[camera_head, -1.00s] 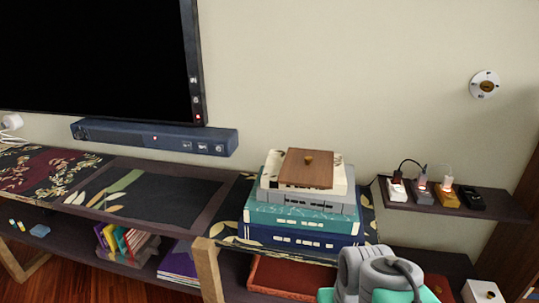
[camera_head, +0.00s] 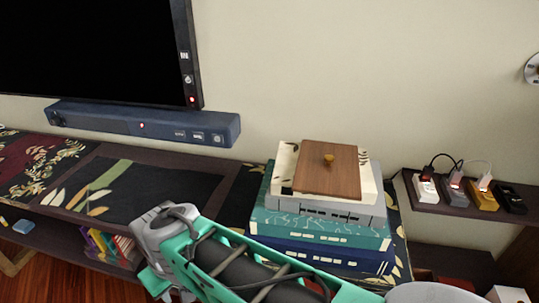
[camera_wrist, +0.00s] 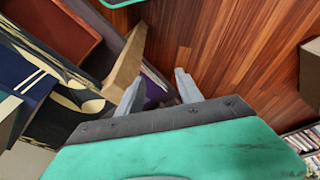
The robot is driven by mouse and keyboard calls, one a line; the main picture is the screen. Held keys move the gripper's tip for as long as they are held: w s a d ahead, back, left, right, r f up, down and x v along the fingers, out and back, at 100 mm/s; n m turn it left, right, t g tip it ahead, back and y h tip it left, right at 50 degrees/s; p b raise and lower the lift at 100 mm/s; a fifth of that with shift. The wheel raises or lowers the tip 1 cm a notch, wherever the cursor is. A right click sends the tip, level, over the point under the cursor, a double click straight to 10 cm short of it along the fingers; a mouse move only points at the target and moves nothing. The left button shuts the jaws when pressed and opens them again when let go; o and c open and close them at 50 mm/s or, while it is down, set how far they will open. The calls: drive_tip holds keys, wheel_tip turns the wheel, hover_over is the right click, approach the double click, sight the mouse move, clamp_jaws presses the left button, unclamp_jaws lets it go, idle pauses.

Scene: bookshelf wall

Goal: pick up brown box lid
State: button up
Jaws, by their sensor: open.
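The brown wooden box lid (camera_head: 327,171) with a small gold knob lies flat on top of a stack of books or boxes (camera_head: 320,226) in the head view. My arm reaches across in front of the stack, with its end low and to the left of it. The lid is not in the wrist view.
A dark console shelf (camera_head: 130,185) runs along the wall under a soundbar (camera_head: 140,124) and a television (camera_head: 90,45). A small wall shelf (camera_head: 462,205) with several chargers is right of the stack. A wooden leg (camera_wrist: 124,62) stands close to my fingers.

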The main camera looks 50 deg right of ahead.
drive_tip(key=shift+o, duration=0.4)
drive_tip(key=w+d+r+n+h+p, duration=0.1)
drive_tip(key=w+d+r+p, duration=0.2)
drive_tip(key=d+r+p, duration=0.2)
drive_tip(key=shift+d+r, duration=0.65)
drive_tip(key=shift+r, duration=0.25)
drive_tip(key=n+g+h+p, duration=0.2)
drive_tip(key=n+g+p, duration=0.5)
drive_tip(key=p, duration=1.2)
approach(329, 157)
drive_tip(key=s+n+t, duration=0.2)
drive_tip(key=x, duration=0.7)
drive_tip(key=shift+d+f, duration=0.1)
drive_tip(key=shift+f, duration=0.15)
drive_tip(key=shift+d+f+h, duration=0.1)
drive_tip(key=shift+f+h, duration=0.15)
drive_tip(key=shift+h, duration=0.05)
clamp_jaws()
